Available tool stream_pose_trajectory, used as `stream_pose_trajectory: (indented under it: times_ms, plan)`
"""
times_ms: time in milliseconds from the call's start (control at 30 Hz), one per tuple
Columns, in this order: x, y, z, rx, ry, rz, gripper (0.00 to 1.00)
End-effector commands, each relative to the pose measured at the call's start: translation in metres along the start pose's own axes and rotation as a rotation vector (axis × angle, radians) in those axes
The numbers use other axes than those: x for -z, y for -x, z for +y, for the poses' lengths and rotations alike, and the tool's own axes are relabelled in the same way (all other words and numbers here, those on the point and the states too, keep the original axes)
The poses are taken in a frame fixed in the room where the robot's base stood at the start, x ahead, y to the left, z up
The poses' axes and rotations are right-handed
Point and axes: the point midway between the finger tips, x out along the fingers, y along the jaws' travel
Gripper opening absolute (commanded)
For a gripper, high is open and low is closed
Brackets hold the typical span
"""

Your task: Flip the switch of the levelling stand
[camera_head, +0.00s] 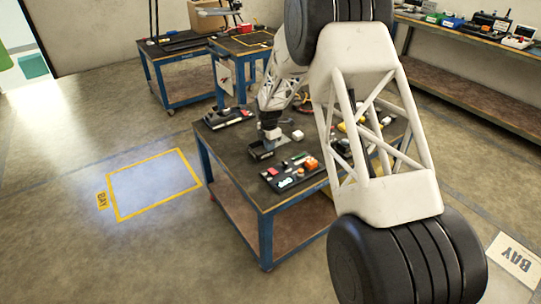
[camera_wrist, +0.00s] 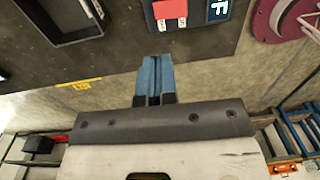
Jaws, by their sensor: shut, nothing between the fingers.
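In the wrist view, a dark box (camera_wrist: 188,22) at the top edge carries a red block-like part (camera_wrist: 170,9) and a small dark panel with a white letter "F" (camera_wrist: 219,9). The box is cut off by the frame, and I cannot tell for certain whether it is the levelling stand or whether the red part is its switch. My gripper (camera_wrist: 155,76) has its blue fingers together, empty, just below this box in the picture. In the head view, my gripper (camera_head: 269,136) is low over the workbench, by a dark tray-like device (camera_head: 261,153); contact cannot be told.
The blue-legged workbench (camera_head: 240,190) also bears a dark panel (camera_head: 292,182) with red, white and orange parts, and a black device (camera_head: 229,117) at the left. In the wrist view, a dark tray (camera_wrist: 60,38) lies upper left and a maroon round part (camera_wrist: 277,18) upper right.

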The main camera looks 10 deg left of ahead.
Motion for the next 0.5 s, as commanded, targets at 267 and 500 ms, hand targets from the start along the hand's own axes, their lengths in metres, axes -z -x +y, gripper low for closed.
stream_pose_trajectory:
  times_ms: [267,500]
  plan:
    - [0.0,0.027,0.004,-0.001,0.0,0.0,0.0]
    - [0.0,0.031,0.005,0.0,0.0,0.0,0.0]
